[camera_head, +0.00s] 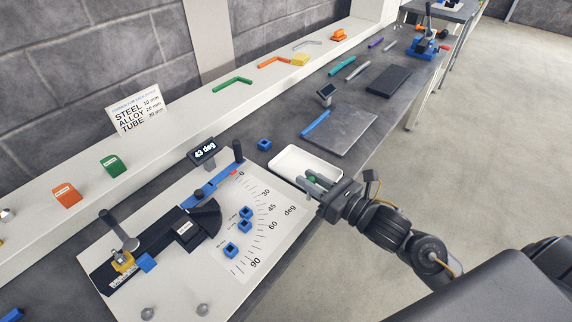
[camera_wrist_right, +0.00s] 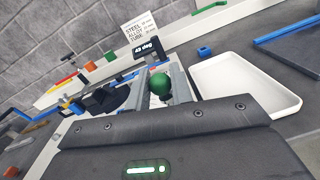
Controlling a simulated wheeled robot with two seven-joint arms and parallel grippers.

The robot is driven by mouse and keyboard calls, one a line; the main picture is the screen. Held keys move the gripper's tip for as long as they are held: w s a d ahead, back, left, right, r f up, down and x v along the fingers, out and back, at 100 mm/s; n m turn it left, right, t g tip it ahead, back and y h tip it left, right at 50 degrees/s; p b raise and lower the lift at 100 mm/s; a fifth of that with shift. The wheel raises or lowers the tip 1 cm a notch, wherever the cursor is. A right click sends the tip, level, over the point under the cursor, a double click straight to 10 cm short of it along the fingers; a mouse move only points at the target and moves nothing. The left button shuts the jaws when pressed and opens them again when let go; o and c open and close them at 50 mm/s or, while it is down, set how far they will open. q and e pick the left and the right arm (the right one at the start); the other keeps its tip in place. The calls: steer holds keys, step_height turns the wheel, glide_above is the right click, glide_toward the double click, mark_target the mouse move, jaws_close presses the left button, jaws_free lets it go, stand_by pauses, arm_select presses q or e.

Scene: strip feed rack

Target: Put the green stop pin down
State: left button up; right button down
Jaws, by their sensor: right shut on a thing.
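The green stop pin (camera_head: 313,179) is held between the fingers of my right gripper (camera_head: 316,182). In the right wrist view its round green head (camera_wrist_right: 158,85) shows between the two grey fingers (camera_wrist_right: 168,88); its lower part is hidden. My right gripper is shut on it, by the near right end of the white tray (camera_head: 280,169). The tray also shows right of the fingers in the wrist view (camera_wrist_right: 237,102) and looks empty where visible. I cannot tell how high the pin is above the surface. My left gripper is not in view.
The angle board (camera_head: 283,225) with printed degree marks, several blue square sockets (camera_head: 231,249) and a blue-and-black bending arm lies left of my gripper. A loose blue block (camera_head: 264,145) and a grey plate (camera_head: 345,132) with a blue strip stand beyond the tray. A display (camera_head: 202,151) reads degrees.

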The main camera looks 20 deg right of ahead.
step_height(320, 180, up, 8)
steer(key=a+m+t+h+p, duration=0.1)
steer(key=a+h+p, duration=0.1)
steer(key=p, duration=0.1)
steer(key=w+d+f+b, duration=0.2)
steer(key=w+d+f, duration=0.1)
steer(key=w, duration=0.3)
steer(key=w+d+f+b, duration=0.2)
steer(key=w+d+f, duration=0.1)
steer(key=w+f, duration=0.2)
steer(key=shift+w+d+f+m, duration=0.3)
steer(key=shift+w+d+m, duration=0.1)
steer(key=shift+w, duration=0.25)
steer(key=f, duration=0.3)
steer(key=shift+w+d, duration=0.1)
steer(key=shift+w, duration=0.1)
steer(key=shift+f+p, duration=0.25)
steer(key=shift+p, duration=0.05)
